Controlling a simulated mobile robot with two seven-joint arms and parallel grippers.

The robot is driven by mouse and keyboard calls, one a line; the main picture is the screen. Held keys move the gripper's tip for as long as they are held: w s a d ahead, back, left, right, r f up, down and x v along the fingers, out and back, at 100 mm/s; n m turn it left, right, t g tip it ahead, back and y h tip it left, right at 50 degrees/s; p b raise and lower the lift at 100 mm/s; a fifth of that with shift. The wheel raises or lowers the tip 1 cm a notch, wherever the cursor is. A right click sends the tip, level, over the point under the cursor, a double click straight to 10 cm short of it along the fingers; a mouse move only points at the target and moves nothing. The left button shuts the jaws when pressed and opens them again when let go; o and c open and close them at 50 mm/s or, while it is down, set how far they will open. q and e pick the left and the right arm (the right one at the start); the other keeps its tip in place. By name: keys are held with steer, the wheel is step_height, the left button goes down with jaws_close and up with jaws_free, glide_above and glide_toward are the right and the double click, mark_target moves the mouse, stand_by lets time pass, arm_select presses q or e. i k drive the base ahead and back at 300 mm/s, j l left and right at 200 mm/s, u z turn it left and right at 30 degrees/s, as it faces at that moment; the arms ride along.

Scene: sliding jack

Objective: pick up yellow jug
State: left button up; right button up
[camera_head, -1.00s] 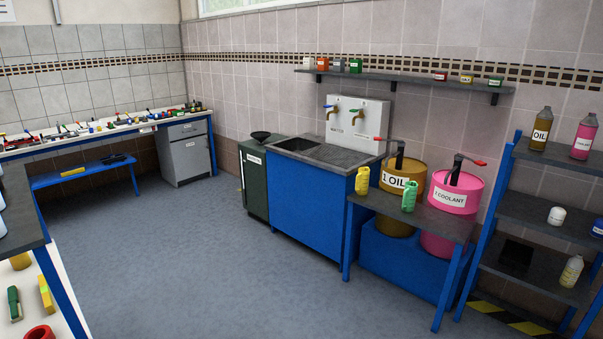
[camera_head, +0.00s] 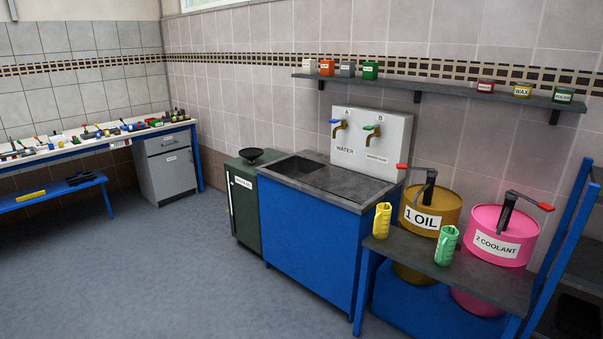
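The yellow jug (camera_head: 382,220) stands upright at the left end of a dark shelf top (camera_head: 485,281), near the right edge of the sink unit. A green jug (camera_head: 446,245) stands to its right on the same top, a short gap away. Neither of my grippers is in the head view.
Behind the jugs are a gold OIL drum (camera_head: 428,203) and a pink COOLANT drum (camera_head: 500,236) with pump handles. The blue sink unit (camera_head: 306,250) and a dark green cabinet (camera_head: 243,205) stand to the left. The grey floor (camera_head: 150,280) in front is clear.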

mark_target(380, 223)
steer(key=i, duration=1.6)
steer(key=i+z, duration=0.15)
steer(key=i, duration=0.3)
steer(key=i+j+z, duration=0.2)
steer(key=i, duration=0.25)
steer(key=i+j+z, duration=0.15)
steer(key=i, duration=0.3)
